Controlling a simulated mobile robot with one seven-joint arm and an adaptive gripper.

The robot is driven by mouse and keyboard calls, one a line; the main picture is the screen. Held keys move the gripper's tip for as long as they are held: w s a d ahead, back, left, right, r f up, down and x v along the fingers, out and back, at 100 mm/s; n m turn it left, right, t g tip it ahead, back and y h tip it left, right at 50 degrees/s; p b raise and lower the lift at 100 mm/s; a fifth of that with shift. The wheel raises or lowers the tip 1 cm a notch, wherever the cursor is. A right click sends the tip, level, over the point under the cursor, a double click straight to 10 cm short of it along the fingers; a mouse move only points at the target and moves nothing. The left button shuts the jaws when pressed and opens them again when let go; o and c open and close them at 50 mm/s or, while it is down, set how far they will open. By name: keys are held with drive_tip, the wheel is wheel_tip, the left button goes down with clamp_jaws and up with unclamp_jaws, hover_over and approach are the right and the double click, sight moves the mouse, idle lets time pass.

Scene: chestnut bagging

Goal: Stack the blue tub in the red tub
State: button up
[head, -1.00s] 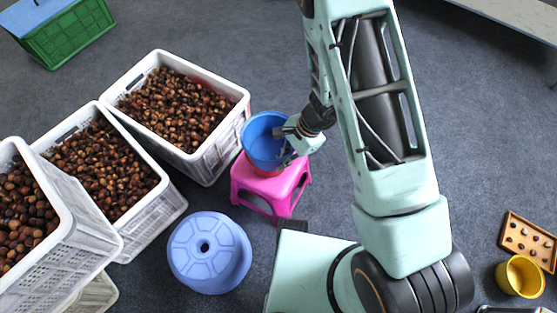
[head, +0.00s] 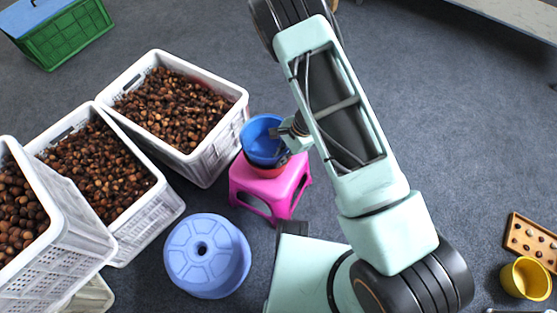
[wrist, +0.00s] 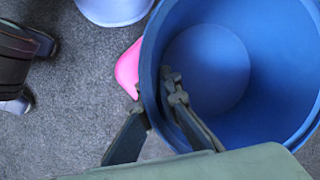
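The blue tub (head: 257,151) is open side up at the pink stool, in line with the red tub (head: 266,172), of which only a strip shows beneath it. I cannot tell whether the blue tub rests inside the red one or hangs just above it. My gripper (head: 283,134) is at the blue tub's right rim. In the wrist view my gripper (wrist: 155,95) has one finger outside the blue tub's wall (wrist: 235,65) and one inside, pinching the rim. The red tub is hidden in the wrist view.
The pink stool (head: 291,185) stands under the tubs. White crates of chestnuts (head: 215,161) are close on its left. A light-blue round stool (head: 207,256) stands in front. A yellow tub (head: 525,278) and a wooden tray (head: 532,242) are far right.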

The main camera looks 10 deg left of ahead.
drive_tip(key=o, duration=0.4)
drive_tip(key=shift+d+f, duration=0.1)
drive_tip(key=shift+f, duration=0.1)
drive_tip(key=p+v, duration=0.4)
drive_tip(key=v, duration=0.8)
drive_tip(key=shift+r, duration=0.15)
